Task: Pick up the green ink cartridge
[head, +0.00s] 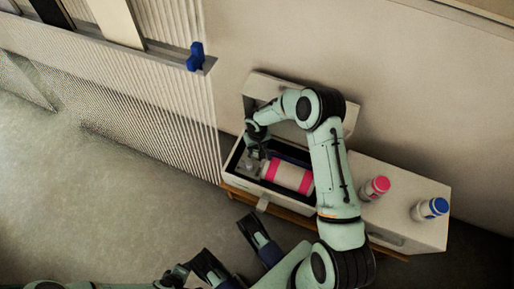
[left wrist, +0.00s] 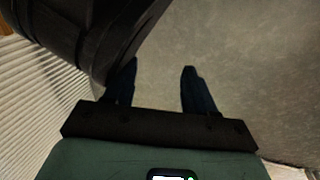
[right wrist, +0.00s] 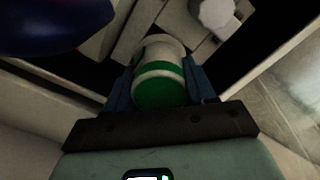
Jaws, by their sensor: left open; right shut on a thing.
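The green ink cartridge (right wrist: 160,88), a white cylinder with a green band and green end, sits between the fingers of my right gripper (right wrist: 161,90) in the right wrist view. The gripper is shut on it. In the head view my right gripper (head: 257,152) reaches down into the left part of the open drawer (head: 233,160). I cannot make out the green cartridge there. My left gripper (head: 235,254) is open and empty in front of the cabinet, above the floor; its fingers also show in the left wrist view (left wrist: 160,88).
A white cylinder with pink bands (head: 287,175) lies in the drawer, beside something dark blue (head: 290,153). A pink-capped bottle (head: 374,188) and a blue-capped bottle (head: 430,209) are on the cabinet top (head: 400,180). A blue object (head: 196,57) is on the ledge at upper left.

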